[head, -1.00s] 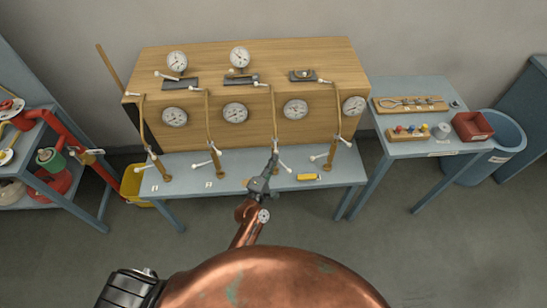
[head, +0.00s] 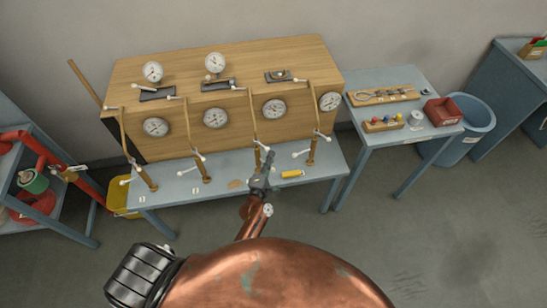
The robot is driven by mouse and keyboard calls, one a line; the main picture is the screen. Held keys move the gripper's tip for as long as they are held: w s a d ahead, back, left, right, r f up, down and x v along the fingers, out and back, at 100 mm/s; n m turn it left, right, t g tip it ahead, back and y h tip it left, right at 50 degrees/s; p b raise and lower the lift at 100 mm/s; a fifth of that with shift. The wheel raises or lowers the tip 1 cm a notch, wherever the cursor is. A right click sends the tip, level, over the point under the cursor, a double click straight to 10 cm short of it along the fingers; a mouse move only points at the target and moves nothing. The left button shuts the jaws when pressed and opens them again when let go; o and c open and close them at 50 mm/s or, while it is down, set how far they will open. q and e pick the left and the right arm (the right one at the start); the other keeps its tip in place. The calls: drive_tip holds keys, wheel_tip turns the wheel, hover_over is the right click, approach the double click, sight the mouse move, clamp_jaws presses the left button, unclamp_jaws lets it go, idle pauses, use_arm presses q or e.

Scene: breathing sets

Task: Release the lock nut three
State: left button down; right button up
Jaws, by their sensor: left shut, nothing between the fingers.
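A wooden panel (head: 190,82) stands on a blue-grey bench (head: 222,184). Several brass posts with white-tipped handles stand along its front, each joined to a tube from above. The third post from the left (head: 258,160) is partly hidden behind my left gripper. A white handle end (head: 268,148) shows close to the gripper's tip; whether they touch cannot be told. My left gripper (head: 270,156) is shut and empty, pointing up toward the panel. The lock nut itself is too small to make out. My right gripper is not in view.
A yellow block (head: 292,174) lies on the bench right of my gripper. A side table (head: 380,150) holds a red bin (head: 443,112) and small parts. A yellow bucket (head: 122,198) and red pipework (head: 60,165) are at left.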

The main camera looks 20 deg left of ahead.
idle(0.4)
use_arm(q)
drive_tip(key=s+d, duration=0.1)
drive_tip(key=s, duration=1.1)
drive_tip(key=shift+d+f, duration=0.2)
drive_tip(key=shift+f, duration=0.1)
drive_tip(key=shift+w, duration=0.1)
